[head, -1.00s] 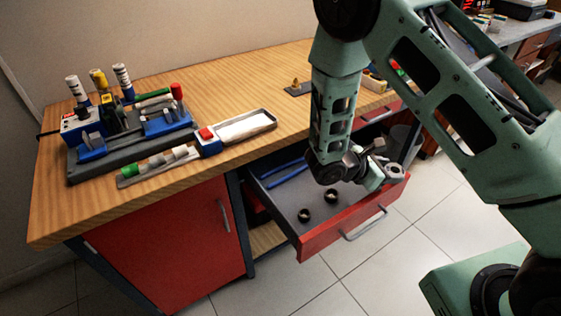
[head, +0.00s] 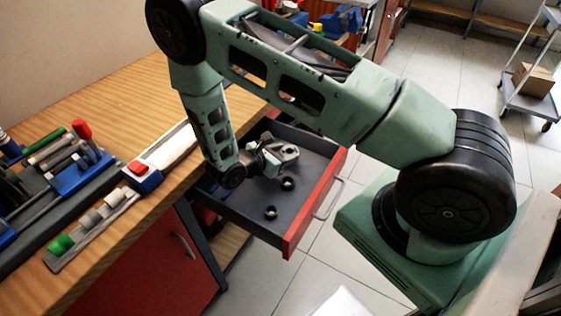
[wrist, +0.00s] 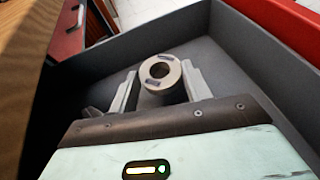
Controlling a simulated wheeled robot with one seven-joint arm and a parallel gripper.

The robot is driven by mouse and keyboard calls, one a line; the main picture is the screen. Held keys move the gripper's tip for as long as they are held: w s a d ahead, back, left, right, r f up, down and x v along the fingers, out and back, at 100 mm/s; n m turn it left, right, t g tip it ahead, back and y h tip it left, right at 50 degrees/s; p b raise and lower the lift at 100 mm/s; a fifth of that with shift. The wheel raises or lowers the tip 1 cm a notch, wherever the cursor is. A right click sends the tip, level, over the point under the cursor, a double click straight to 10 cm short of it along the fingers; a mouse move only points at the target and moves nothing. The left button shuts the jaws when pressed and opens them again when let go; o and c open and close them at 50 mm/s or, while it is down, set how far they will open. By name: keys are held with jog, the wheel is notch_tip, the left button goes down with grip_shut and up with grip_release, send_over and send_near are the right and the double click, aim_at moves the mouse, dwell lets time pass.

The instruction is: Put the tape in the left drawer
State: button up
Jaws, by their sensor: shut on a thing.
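The tape is a pale grey roll (wrist: 160,72) with a round hole and dark marks, seen between my fingers in the wrist view. My gripper (wrist: 162,84) is shut on it, one finger on each side. An open drawer (head: 250,217) with a grey inside and red front is pulled out from under the workbench. In the head view, my gripper (head: 272,162) reaches over the drawer's inside with the tape (head: 290,151) at its tip. Whether the tape touches the drawer floor I cannot tell.
Two small dark rings (head: 288,183) (head: 270,212) lie in the drawer. The wooden benchtop (head: 110,110) is beside my arm, with a blue-and-red tool tray (head: 80,175) and a long holder (head: 105,215) on it. A red cabinet door (head: 150,270) stands left of the drawer.

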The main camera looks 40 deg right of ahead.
jog(key=shift+f, duration=1.85)
jog(key=o, duration=0.7)
jog(key=shift+f, duration=0.1)
jog(key=shift+c, duration=0.2)
